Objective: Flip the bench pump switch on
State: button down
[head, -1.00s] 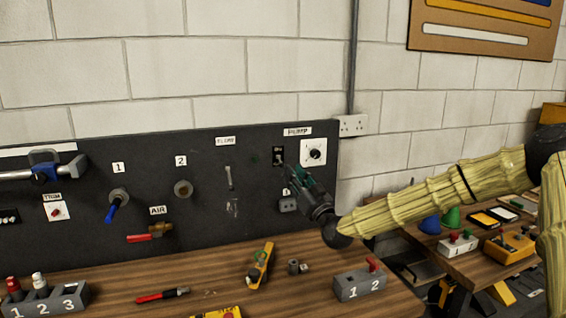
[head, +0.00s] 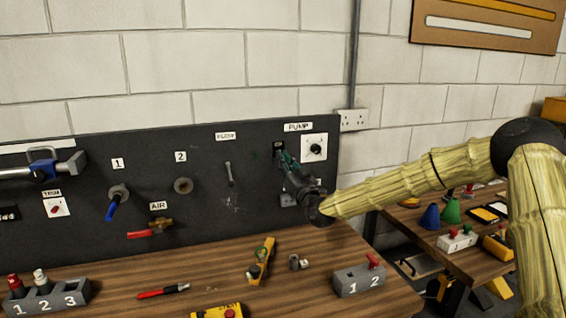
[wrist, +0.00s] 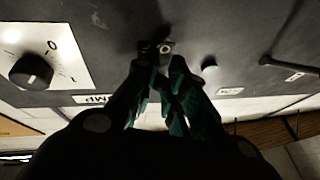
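The pump switch (head: 279,146) is a small dark switch on the black panel, below the PUMP label (head: 298,127) and left of a white plate with a black knob (head: 315,149). My gripper (head: 281,158) is right in front of the switch and hides its lower part. In the wrist view the switch (wrist: 157,48) shows just beyond my green fingertips (wrist: 163,66).
A grey fitting (head: 289,199) on the panel sits under my gripper. A wall socket (head: 353,119) is to the right.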

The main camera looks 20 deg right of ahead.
jog(key=shift+r, duration=0.1)
jog(key=r+g+p, duration=0.1)
jog(key=p, duration=0.1)
jog(key=g+h+p, duration=0.1)
jog(key=g+p, duration=0.1)
jog(key=shift+s+r+m, duration=0.25)
jog(key=shift+r+m, duration=0.1)
jog(key=shift+m, duration=0.05)
jog(key=g+p, duration=0.1)
jog(key=p, duration=0.1)
jog(key=r+g+h+p, duration=0.1)
jog(key=g+p, duration=0.1)
jog(key=shift+m, duration=0.4)
jog(key=g+p, duration=0.2)
jog(key=shift+w+r+g+h+p, duration=0.1)
jog(key=shift+r+g+h+p, duration=0.15)
jog(key=shift+g+h+p, duration=0.1)
jog(key=shift+m+g+p, duration=0.3)
jog(key=shift+g+p, duration=0.15)
jog(key=shift+f, duration=0.1)
jog(key=c, duration=1.7)
grip_release()
jog(key=shift+w, duration=0.15)
